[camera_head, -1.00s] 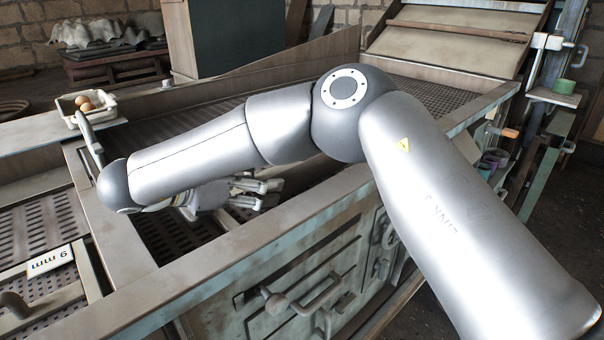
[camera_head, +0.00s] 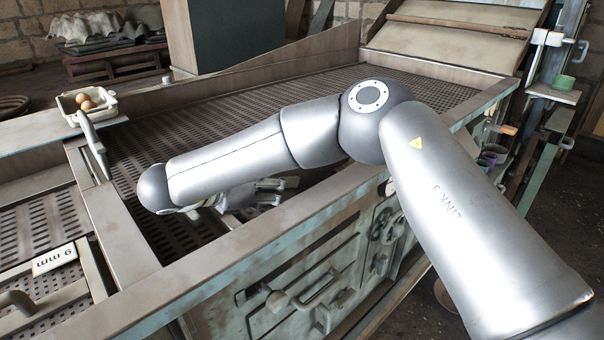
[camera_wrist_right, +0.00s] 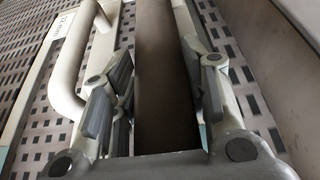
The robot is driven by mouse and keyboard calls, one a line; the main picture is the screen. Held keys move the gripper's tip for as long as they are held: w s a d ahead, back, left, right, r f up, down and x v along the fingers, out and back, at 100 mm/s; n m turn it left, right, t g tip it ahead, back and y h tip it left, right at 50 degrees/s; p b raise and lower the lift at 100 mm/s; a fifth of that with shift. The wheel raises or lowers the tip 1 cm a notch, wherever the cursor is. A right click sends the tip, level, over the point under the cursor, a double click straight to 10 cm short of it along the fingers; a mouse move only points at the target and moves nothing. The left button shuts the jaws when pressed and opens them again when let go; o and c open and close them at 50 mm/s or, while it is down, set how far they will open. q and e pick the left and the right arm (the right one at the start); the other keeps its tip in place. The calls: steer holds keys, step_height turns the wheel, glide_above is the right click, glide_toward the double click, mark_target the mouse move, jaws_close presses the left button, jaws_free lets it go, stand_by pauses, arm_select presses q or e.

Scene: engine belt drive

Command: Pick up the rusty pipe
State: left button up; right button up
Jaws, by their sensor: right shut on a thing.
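The rusty pipe (camera_wrist_right: 166,75) is a dark brown, round length running up the middle of the right wrist view, between the fingers of my right gripper (camera_wrist_right: 165,88). The gripper is shut on it, with grey finger pads on both sides. The pipe's ends are not clear in that view. In the head view my right gripper (camera_head: 268,190) is partly hidden behind my own forearm, low over the perforated bed. I cannot make out the pipe there. My left gripper is not in view.
A pale frame bar (camera_head: 230,250) edges the perforated bed (camera_head: 215,120) in front of the gripper. A light curved handle (camera_wrist_right: 68,75) lies left of the pipe.

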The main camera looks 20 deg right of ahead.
jaws_close()
steer(key=shift+r, duration=0.1)
